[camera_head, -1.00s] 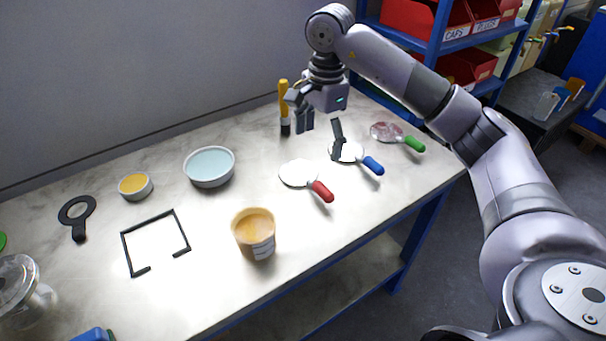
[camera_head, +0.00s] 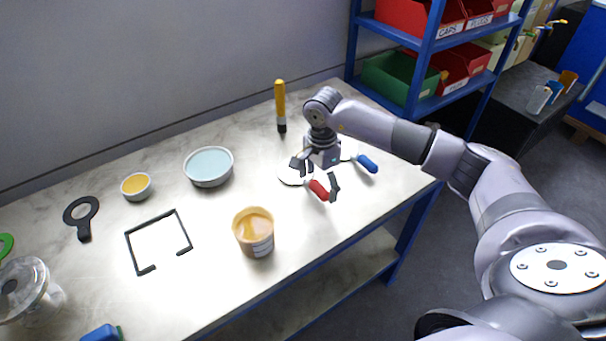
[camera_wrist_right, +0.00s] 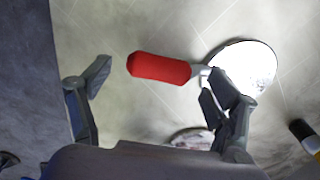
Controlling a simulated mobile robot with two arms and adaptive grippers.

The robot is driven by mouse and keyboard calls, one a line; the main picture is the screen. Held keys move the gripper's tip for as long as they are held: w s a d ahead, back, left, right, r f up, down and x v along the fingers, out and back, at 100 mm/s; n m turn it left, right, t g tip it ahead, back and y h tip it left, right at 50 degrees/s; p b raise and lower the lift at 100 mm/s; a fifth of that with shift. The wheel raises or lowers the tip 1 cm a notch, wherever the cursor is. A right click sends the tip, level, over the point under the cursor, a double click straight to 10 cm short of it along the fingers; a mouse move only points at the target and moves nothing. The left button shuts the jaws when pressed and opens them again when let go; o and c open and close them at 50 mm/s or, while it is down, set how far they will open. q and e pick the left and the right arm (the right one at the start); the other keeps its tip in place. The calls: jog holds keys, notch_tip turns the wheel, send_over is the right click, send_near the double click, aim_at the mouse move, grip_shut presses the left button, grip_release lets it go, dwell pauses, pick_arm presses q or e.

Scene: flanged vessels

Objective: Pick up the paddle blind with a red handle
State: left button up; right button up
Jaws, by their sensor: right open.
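The paddle blind with the red handle (camera_head: 319,190) lies on the table, its round pale disc (camera_head: 288,174) partly behind my gripper. My right gripper (camera_head: 316,178) is open and empty just above it, one finger on each side of the handle. In the right wrist view the red handle (camera_wrist_right: 158,68) lies crosswise a little beyond the gap between the fingertips (camera_wrist_right: 156,88). The disc (camera_wrist_right: 245,67) is to the right, behind the right finger. I cannot tell the exact height left above the handle. My left gripper is not in view.
A blue-handled paddle (camera_head: 367,163) lies close right of the gripper. A black open frame (camera_head: 127,250) lies left. The table's front edge is close to the red handle.

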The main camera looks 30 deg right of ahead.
aim_at(319, 187)
jog(key=shift+f, duration=1.5)
jog(key=shift+c, duration=0.2)
jog(key=c, duration=1.7)
jog(key=shift+w+d+r, duration=0.1)
jog(key=shift+c, duration=0.6)
